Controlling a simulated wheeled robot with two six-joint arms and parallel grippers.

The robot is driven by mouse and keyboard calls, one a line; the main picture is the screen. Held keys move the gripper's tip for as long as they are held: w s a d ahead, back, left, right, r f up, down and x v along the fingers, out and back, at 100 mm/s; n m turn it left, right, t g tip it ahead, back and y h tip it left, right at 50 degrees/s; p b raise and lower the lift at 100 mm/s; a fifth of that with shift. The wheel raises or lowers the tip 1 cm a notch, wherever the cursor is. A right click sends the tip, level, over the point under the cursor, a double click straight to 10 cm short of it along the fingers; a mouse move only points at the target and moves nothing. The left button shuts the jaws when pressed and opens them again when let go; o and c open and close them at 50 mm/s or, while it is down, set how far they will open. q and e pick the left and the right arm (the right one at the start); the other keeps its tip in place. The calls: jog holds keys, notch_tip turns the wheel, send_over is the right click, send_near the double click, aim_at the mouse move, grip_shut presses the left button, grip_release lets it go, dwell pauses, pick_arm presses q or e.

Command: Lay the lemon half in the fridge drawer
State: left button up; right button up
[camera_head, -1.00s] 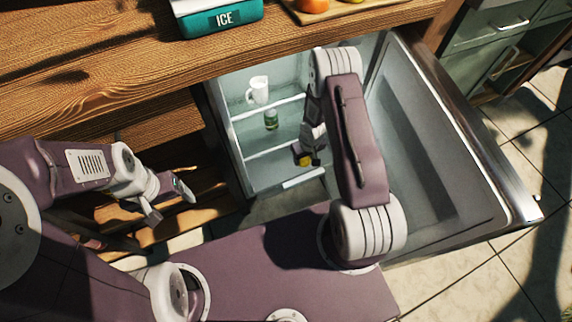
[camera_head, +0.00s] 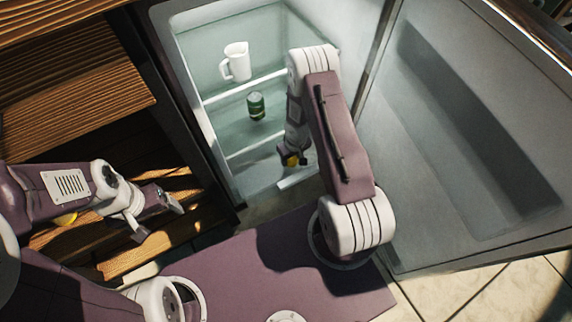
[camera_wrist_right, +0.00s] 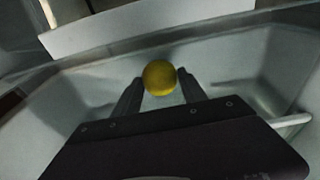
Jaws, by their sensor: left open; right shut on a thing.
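The yellow lemon half (camera_wrist_right: 160,77) is between the fingertips of my right gripper (camera_wrist_right: 160,88), which is shut on it. In the head view the lemon half (camera_head: 291,160) is small and partly covered by the gripper (camera_head: 290,153), low inside the open fridge. In the wrist view it is over a pale, walled space that looks like the drawer's inside (camera_wrist_right: 85,90). A pale strip (camera_head: 297,178) just below it in the head view looks like the drawer's edge. I cannot tell whether the lemon touches the bottom. My left gripper (camera_head: 158,216) is open and empty, outside the fridge.
The open fridge door (camera_head: 465,130) is to the right. Wooden shelves (camera_head: 80,80) are left; a yellow thing (camera_head: 66,218) shows under my left arm.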

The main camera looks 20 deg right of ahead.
aim_at(290, 169)
notch_tip(290, 169, down, 3)
jog(key=shift+f+b, duration=0.2)
jog(key=shift+b, duration=0.6)
pick_arm(q)
jog(key=f, duration=0.3)
jog(key=shift+w+a+f, duration=0.1)
jog(key=shift+a+f, duration=0.1)
jog(key=shift+a, duration=0.05)
pick_arm(e)
jog(key=shift+r, duration=0.1)
notch_tip(290, 169, down, 4)
jog(key=b, duration=0.4)
jog(key=shift+r+p, duration=0.3)
jog(key=shift+f, duration=0.2)
jog(key=o, duration=1.4)
jog(key=shift+c, duration=0.2)
pick_arm(q)
jog(key=f, duration=0.3)
jog(key=shift+a+f, duration=0.2)
jog(key=shift+f, duration=0.2)
